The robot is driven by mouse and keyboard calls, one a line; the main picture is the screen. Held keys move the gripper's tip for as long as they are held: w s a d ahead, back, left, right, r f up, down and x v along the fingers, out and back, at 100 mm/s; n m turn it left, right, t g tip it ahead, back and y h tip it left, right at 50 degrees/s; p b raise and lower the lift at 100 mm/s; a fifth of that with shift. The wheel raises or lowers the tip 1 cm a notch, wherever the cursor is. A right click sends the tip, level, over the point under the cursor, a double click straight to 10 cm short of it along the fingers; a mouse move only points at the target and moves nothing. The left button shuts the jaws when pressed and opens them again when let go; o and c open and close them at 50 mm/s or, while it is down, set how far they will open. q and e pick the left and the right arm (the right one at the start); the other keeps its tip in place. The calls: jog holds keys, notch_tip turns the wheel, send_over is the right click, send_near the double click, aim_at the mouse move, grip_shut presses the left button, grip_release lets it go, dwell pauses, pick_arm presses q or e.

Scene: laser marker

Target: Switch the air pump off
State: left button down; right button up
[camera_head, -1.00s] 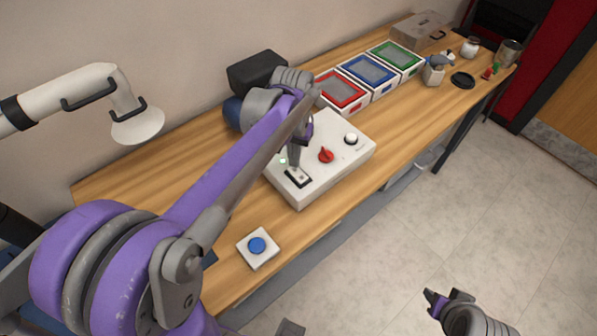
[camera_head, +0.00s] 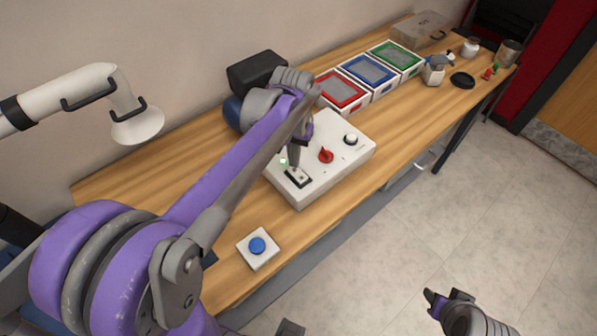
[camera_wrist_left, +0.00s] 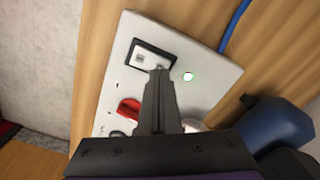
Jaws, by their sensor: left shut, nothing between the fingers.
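A white control box (camera_head: 335,178) lies on the wooden bench. It carries a black-framed rocker switch (camera_head: 298,177), a red knob (camera_head: 326,155), a white knob (camera_head: 351,139) and a small green light (camera_head: 283,162). My left gripper (camera_head: 295,165) is shut and empty, with its tips at the rocker switch. In the left wrist view the shut fingertips (camera_wrist_left: 159,72) are at the edge of the rocker (camera_wrist_left: 148,60); I cannot tell if they touch. The green light (camera_wrist_left: 188,76) is lit beside it. My right gripper (camera_head: 432,299) is away from the bench, over the floor, apparently open.
A white block with a blue button (camera_head: 257,245) sits at the near end of the bench. Red, blue (camera_head: 368,72) and green trays stand behind the box. A white fume arm (camera_head: 137,125) hangs at left. A blue hose (camera_wrist_left: 236,25) runs beside the box.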

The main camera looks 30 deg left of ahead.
pick_arm(q)
jog(key=shift+f+b, duration=0.5)
jog(key=shift+f, duration=0.4)
pick_arm(e)
jog(key=shift+s+f, duration=0.25)
jog(key=shift+f, duration=0.45)
pick_arm(q)
jog(key=shift+r, duration=0.1)
pick_arm(e)
jog(key=shift+r, duration=0.1)
pick_arm(q)
jog(key=shift+r+p, duration=1.9)
jog(key=shift+r, duration=1.55)
pick_arm(e)
jog(key=r, duration=0.1)
jog(key=w+r, duration=0.1)
jog(key=r, duration=0.1)
jog(key=w+r, duration=0.1)
jog(key=r, duration=0.1)
pick_arm(q)
jog(key=shift+s+f, duration=0.1)
